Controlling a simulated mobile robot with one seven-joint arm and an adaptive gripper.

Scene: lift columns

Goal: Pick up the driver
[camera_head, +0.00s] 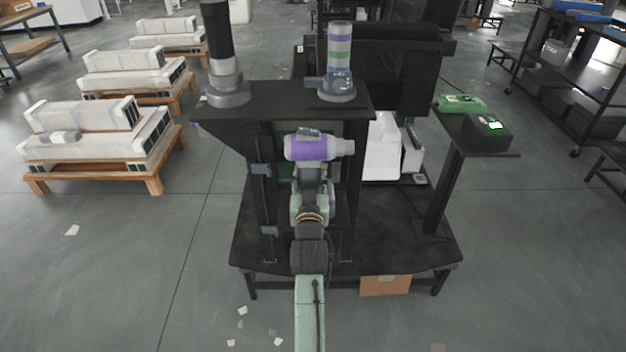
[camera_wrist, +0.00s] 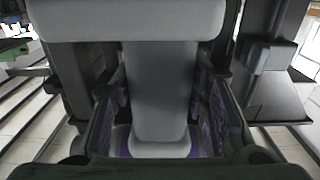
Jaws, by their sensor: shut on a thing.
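The driver (camera_head: 312,148) shows in the head view as a purple and pale grey body lying crosswise, its narrow grey end to the right. My gripper (camera_head: 312,178) is just below it, partly hidden by my own arm. In the wrist view the driver (camera_wrist: 160,75) fills the middle, with a wide grey part across the top and a grey upright part below. My gripper (camera_wrist: 160,100) is shut on this upright part, one finger at each side. Whether the driver touches anything behind it cannot be told.
A black stand (camera_head: 285,100) rises behind the driver, bearing a dark column (camera_head: 218,45) and a banded column (camera_head: 339,45). A side shelf (camera_head: 475,137) at right holds a green item (camera_head: 460,103) and a dark box (camera_head: 487,130). Pallets with pale blocks (camera_head: 95,140) stand left; floor between is open.

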